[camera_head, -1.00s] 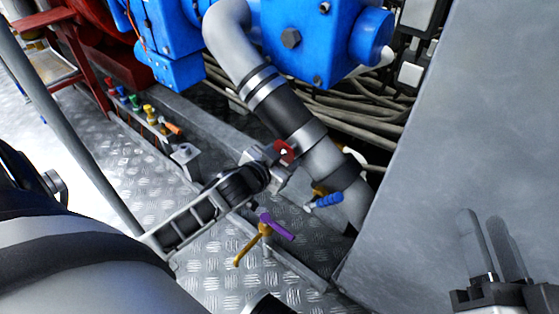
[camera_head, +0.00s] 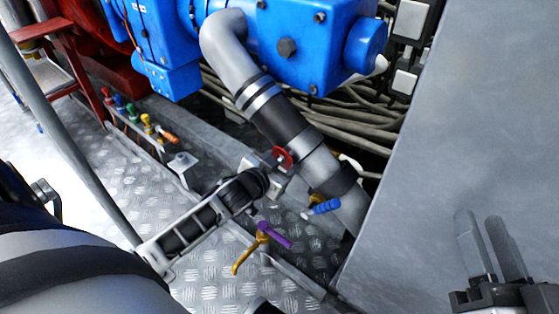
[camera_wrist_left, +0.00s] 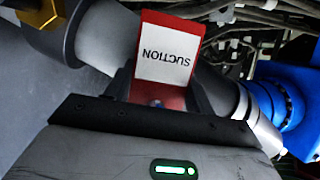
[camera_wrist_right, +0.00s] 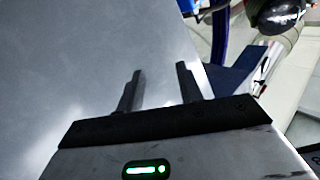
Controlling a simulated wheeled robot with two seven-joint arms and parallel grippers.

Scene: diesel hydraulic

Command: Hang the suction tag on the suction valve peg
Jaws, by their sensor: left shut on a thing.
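The suction tag (camera_wrist_left: 167,55) is a red card with a white label reading SUCTION, upside down in the left wrist view. My left gripper (camera_wrist_left: 158,90) is shut on its red lower part. In the head view my left gripper (camera_head: 270,172) is beside the large grey pipe, with a small red piece, apparently the tag (camera_head: 283,157), at its tip. A blue-handled valve (camera_head: 321,207) sits on the lower pipe. I cannot make out the suction valve peg. My right gripper (camera_head: 492,248) is open and empty by the grey panel; its fingers also show apart in the right wrist view (camera_wrist_right: 158,88).
The grey pipe (camera_head: 225,40) runs down from the blue pump (camera_head: 300,40). A purple handle (camera_head: 275,235) and yellow lever (camera_head: 248,257) stand below. A grey panel (camera_head: 450,150) fills the right. Several coloured fittings (camera_head: 130,110) line the left. Cables (camera_head: 365,125) lie behind the pipe.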

